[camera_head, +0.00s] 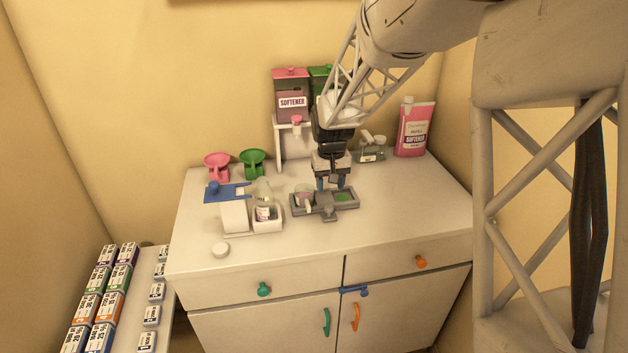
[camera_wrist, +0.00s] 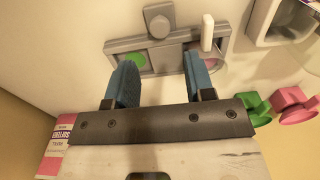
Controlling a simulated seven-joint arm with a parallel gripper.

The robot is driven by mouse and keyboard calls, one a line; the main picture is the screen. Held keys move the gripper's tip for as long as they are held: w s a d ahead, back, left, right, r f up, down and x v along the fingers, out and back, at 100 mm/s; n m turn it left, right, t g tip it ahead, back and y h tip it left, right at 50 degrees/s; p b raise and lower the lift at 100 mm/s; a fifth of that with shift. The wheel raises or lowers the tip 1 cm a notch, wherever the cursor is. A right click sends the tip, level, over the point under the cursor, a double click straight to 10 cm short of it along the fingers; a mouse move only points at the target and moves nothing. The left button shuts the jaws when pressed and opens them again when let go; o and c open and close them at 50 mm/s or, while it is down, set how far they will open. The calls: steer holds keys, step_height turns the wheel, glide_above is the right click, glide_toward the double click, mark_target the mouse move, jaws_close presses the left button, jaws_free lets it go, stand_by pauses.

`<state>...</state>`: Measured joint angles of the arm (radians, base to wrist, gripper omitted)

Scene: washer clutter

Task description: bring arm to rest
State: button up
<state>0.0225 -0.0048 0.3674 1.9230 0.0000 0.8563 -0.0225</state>
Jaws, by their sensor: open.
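My gripper (camera_head: 333,184) is over the counter, just above a grey tray (camera_head: 325,211) with a green round spot and a pink item in its two compartments. In the wrist view my gripper (camera_wrist: 160,82) has its two blue fingers apart with nothing between them. The grey tray (camera_wrist: 165,42) lies beyond the fingertips there, its green spot near the left finger and the pink item near the right. The arm reaches in from the upper right. I cannot tell from these views whether the fingers touch the tray.
Pink (camera_head: 216,165) and green (camera_head: 252,162) scoops stand back left. A softener dispenser (camera_head: 291,95) is behind my gripper, a pink softener bottle (camera_head: 414,128) at right. The counter's front right is clear.

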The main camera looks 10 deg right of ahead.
stand_by(0.3)
steer(key=s+r+t, duration=0.1)
steer(key=s+r, duration=0.3)
steer(key=s, duration=0.8)
steer(key=s+r, duration=0.4)
steer(key=s, duration=0.8)
steer(key=s+a+r+t, duration=0.1)
steer(key=s+r, duration=0.3)
steer(key=s, duration=0.9)
steer(key=shift+r+t, duration=0.3)
steer(key=shift+r, duration=0.1)
